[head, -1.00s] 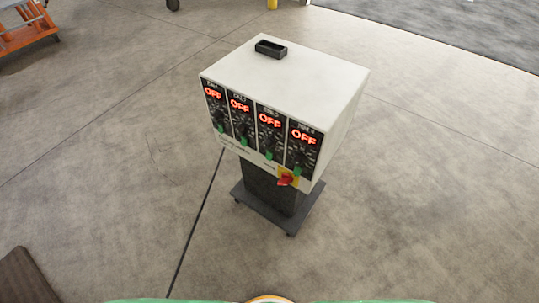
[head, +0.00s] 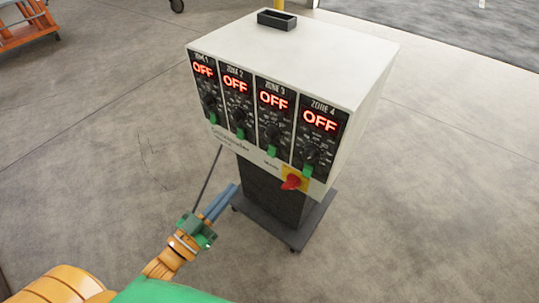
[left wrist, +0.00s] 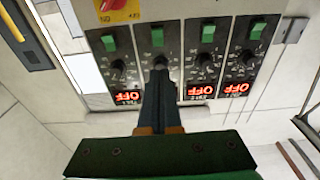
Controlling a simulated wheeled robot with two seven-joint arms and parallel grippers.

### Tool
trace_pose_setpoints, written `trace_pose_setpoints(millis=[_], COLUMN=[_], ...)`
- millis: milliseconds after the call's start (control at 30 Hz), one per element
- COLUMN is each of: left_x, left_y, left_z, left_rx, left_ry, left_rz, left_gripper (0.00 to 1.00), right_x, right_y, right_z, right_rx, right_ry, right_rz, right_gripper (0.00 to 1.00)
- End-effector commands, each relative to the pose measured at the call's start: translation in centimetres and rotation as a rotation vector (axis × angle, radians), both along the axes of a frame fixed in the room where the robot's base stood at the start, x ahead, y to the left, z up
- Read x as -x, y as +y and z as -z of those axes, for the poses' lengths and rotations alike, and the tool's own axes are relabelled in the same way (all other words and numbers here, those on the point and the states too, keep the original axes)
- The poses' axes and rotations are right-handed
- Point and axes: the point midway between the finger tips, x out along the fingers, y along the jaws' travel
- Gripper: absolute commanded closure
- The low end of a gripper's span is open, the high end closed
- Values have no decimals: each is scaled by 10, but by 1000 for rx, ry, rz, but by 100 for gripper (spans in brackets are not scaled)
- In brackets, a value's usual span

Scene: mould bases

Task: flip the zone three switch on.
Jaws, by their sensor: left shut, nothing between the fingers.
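The zone 3 panel has a lit display reading OFF (head: 273,100), a black knob (head: 272,132) and a green switch (head: 271,149) at its bottom. The switch also shows in the left wrist view (left wrist: 157,37), where the picture is upside down. My left gripper (head: 234,188) is shut and empty, low in front of the cabinet and apart from it in the head view. In the left wrist view its fingers (left wrist: 160,78) overlap the zone 3 panel and hide its display; I cannot tell the gap. My right gripper is not in view.
The white controller cabinet (head: 300,50) stands on a dark wheeled pedestal. Zones 1, 2 and 4 (head: 320,121) also read OFF. A red rotary switch (head: 291,182) on a yellow plate sits below zone 4. A black tray (head: 277,19) lies on top.

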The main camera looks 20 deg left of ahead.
Motion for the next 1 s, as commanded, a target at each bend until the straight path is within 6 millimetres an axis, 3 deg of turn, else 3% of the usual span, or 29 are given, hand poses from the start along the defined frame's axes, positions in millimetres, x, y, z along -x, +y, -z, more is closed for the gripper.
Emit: trace_pose_setpoints(millis=[267,700,1000], left_x=[-11,-98,-130], left_y=[-3,-35,-47], left_z=[-1,-10,-12], left_rx=[-1,-2,-2], left_ry=[0,-1,4], left_rz=[-2,-2,-3], left_gripper=[100,100,100], right_x=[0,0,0], right_y=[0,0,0], right_z=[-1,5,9], right_rx=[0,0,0], right_ry=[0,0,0], right_rz=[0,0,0], right_gripper=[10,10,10])
